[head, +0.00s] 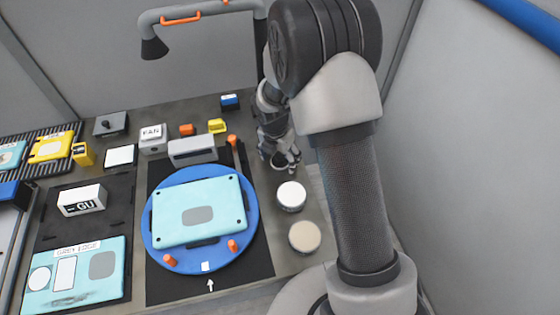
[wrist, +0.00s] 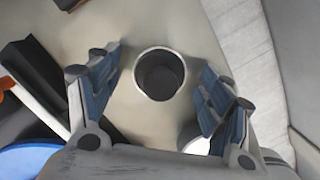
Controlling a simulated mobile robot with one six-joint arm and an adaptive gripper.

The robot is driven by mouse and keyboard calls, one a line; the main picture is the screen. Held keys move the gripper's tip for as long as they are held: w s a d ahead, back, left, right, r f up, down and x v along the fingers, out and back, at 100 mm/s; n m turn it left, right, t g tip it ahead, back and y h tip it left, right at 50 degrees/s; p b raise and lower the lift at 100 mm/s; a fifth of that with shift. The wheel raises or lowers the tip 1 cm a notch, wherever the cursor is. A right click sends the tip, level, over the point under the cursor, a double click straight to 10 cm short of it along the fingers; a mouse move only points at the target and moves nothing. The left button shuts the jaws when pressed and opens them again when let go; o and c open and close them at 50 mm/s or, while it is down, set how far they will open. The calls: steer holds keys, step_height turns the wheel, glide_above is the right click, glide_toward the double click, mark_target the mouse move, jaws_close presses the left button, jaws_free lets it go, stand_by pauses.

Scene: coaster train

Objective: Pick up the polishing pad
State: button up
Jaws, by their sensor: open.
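No label marks the polishing pad. Round pieces line the right of the bench: a white-topped one (head: 291,194) and a beige-topped one (head: 304,236); either could be a pad. My gripper (head: 281,158) is above the bench just behind the white one, over a third round piece. In the wrist view my gripper (wrist: 162,85) is open, its blue-padded fingers on either side of this round dark-centred piece (wrist: 159,76) with a pale rim. The fingers look apart from it. I cannot tell whether the dark centre is a pad or an empty holder.
A blue turntable (head: 155,233) holds a light-blue plate (head: 198,209) with orange clamps around it. A grey block (head: 192,151), a FAN box (head: 153,139) and small coloured blocks stand behind. A grey wall (head: 470,160) closes the right side.

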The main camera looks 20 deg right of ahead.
mark_target(279, 155)
steer(key=shift+c, duration=0.4)
steer(key=c, duration=1.2)
steer(key=shift+r, duration=0.15)
step_height(279, 155, up, 20)
steer(key=p, duration=0.5)
steer(key=shift+p, duration=0.4)
steer(key=o, duration=0.7)
steer(key=c, duration=0.5)
